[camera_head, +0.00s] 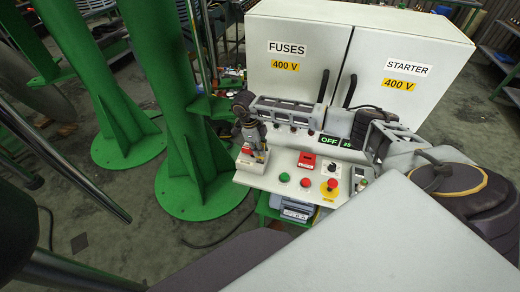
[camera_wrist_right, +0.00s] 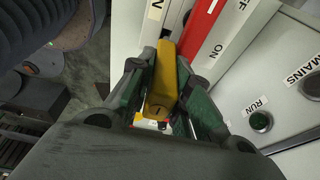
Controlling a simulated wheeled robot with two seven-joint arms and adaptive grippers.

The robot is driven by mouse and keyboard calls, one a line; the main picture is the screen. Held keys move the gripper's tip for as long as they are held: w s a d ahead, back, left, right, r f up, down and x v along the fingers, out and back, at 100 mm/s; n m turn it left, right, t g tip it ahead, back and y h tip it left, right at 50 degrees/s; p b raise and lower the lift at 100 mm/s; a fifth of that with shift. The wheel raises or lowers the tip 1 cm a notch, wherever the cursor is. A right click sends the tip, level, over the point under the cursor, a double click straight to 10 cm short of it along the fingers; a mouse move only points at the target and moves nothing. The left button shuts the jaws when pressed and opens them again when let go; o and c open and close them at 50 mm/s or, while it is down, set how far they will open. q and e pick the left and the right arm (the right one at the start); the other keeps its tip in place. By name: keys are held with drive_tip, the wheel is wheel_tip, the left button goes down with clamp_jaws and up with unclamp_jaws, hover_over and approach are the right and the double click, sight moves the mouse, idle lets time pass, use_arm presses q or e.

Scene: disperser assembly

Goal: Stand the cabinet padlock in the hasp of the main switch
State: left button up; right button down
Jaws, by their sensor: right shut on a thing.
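The padlock (camera_wrist_right: 163,85) has a yellow body and sits between the green-padded fingers of my right gripper (camera_wrist_right: 167,75), which is shut on it. Its shackle is not clearly seen. In the head view my right gripper (camera_head: 250,142) points down over the left end of the control panel, and I cannot make out the padlock there. The main switch (camera_head: 252,156) is below it, a red and white part mostly hidden by the fingers. In the wrist view its red strip (camera_wrist_right: 200,32) runs just beyond the padlock. I cannot tell whether they touch. The hasp is not distinguishable. My left gripper is not in view.
The control panel (camera_head: 270,178) carries a green button (camera_head: 284,177), a red button (camera_head: 305,182) and a red mushroom button (camera_head: 329,184) to the right of the switch. The cabinet (camera_head: 300,75) rises behind. Green columns (camera_head: 178,110) stand to the left.

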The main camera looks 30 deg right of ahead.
drive_tip(key=shift+f, duration=0.25)
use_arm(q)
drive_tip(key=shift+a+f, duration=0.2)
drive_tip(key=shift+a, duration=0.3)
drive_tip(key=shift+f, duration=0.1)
use_arm(e)
drive_tip(key=shift+f, duration=0.15)
use_arm(q)
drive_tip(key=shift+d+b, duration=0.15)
drive_tip(key=shift+b, duration=0.2)
use_arm(e)
drive_tip(key=shift+f, duration=0.15)
drive_tip(key=shift+f, duration=0.25)
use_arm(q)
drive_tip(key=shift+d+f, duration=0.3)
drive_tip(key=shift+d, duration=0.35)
use_arm(e)
drive_tip(key=shift+f, duration=0.1)
